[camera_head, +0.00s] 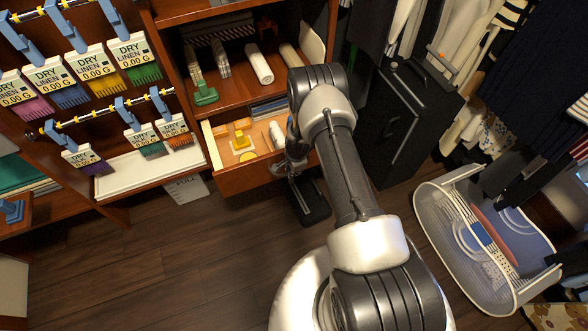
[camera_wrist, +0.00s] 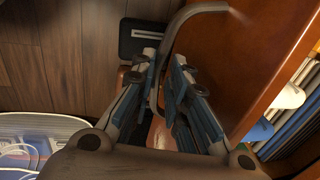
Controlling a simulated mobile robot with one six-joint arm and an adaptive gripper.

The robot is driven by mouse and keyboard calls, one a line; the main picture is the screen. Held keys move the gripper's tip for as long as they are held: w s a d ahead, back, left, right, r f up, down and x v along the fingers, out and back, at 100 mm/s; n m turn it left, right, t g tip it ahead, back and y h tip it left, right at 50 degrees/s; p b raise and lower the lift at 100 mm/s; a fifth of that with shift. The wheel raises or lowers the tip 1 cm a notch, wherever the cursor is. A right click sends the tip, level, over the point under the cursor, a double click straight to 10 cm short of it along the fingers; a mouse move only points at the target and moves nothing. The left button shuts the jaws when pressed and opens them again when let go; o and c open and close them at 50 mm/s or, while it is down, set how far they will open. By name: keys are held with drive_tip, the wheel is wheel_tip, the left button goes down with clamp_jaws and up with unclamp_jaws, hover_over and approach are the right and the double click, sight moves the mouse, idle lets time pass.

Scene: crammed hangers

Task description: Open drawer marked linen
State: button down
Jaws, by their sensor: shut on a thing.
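A wooden drawer (camera_head: 240,179) in the lower cabinet stands pulled out. A yellow brush-like thing (camera_head: 241,139) and a small white roll (camera_head: 276,134) lie inside it. No linen label is readable on its front. My gripper (camera_head: 294,158) is at the right part of the drawer front in the head view, partly hidden by my arm. In the wrist view, its blue-grey fingers (camera_wrist: 168,72) are closed around the curved grey drawer handle (camera_wrist: 181,27). The brown drawer front (camera_wrist: 262,50) also shows there, to the right of the fingers.
A black suitcase (camera_head: 407,118) stands right of the cabinet, with a white laundry basket (camera_head: 480,250) farther right. A flat black thing (camera_head: 309,203) lies on the floor near the drawer. A white tray (camera_head: 150,173) sits to the left. The wooden floor (camera_head: 150,260) at lower left is clear.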

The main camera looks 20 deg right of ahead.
drive_tip(key=shift+s+f, duration=0.15)
drive_tip(key=shift+s, duration=0.5)
drive_tip(key=c, duration=1.6)
unclamp_jaws()
drive_tip(key=shift+w, duration=0.1)
drive_tip(key=shift+o, duration=0.2)
drive_tip(key=shift+w, duration=0.1)
wheel_tip(320, 180, up, 12)
drive_tip(key=s, duration=0.2)
drive_tip(key=shift+s, duration=0.2)
drive_tip(key=shift+d, duration=0.1)
